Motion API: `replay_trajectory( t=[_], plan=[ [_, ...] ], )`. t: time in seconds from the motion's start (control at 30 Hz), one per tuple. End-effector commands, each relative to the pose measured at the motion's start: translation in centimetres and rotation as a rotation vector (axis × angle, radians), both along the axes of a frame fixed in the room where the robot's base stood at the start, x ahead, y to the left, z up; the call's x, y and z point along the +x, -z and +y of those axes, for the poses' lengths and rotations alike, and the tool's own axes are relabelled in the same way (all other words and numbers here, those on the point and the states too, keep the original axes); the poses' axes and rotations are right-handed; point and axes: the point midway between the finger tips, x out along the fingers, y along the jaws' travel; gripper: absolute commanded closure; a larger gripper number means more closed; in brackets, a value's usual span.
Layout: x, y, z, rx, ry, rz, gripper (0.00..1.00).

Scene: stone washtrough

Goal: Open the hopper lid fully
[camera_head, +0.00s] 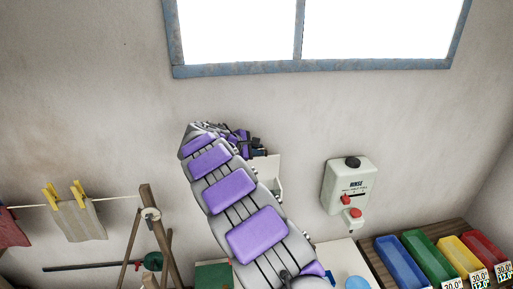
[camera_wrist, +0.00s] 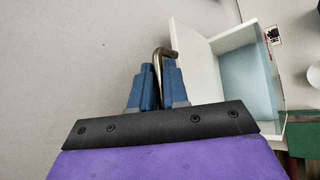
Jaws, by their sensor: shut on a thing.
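My gripper (camera_wrist: 158,80) has its two blue fingers shut on a bent metal handle (camera_wrist: 165,52) in the wrist view. The handle's hooked end shows above the fingertips, beside a white panel (camera_wrist: 190,48) that looks like the hopper lid. The panel stands raised at an angle to the white hopper (camera_wrist: 233,37), and a pale blue inside (camera_wrist: 247,82) shows. I cannot tell the lid's exact angle. In the head view my gripper (camera_head: 256,147) is up by the wall, and my arm hides part of the white hopper (camera_head: 276,180).
A clothesline with a pegged cloth (camera_head: 80,222) and a wooden stand (camera_head: 158,235) are at left.

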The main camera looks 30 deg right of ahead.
Motion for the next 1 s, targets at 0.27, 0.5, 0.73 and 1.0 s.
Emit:
replay_trajectory(
  t=[0.27,0.5,0.73,1.0],
  plan=[
    [0.05,0.37,0.20,0.012,-0.004,0.027,1.00],
    [0.02,0.49,0.16,0.013,-0.003,0.029,1.00],
    [0.00,0.56,0.12,0.014,-0.002,0.031,0.68],
    [-0.08,0.59,0.19,0.015,0.000,0.032,0.68]
  ],
)
